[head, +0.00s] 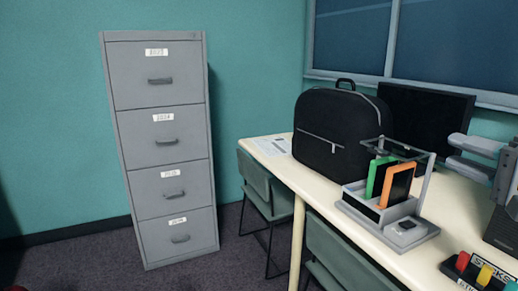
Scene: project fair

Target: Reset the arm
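My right gripper (456,153) comes in at the right edge, above the desk. Its two light grey fingers point left with a gap between them, and I see nothing held there. The fingers are in front of the dark monitor's right side and the wall behind. My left gripper is not in view.
A cream desk (285,172) holds a black backpack (335,130), a dark monitor (428,115), a grey stand (402,228) with green and orange-framed devices, and a dark block holder (478,275). Green chairs (262,185) stand beside it. A grey filing cabinet (163,150) stands left, drawers shut.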

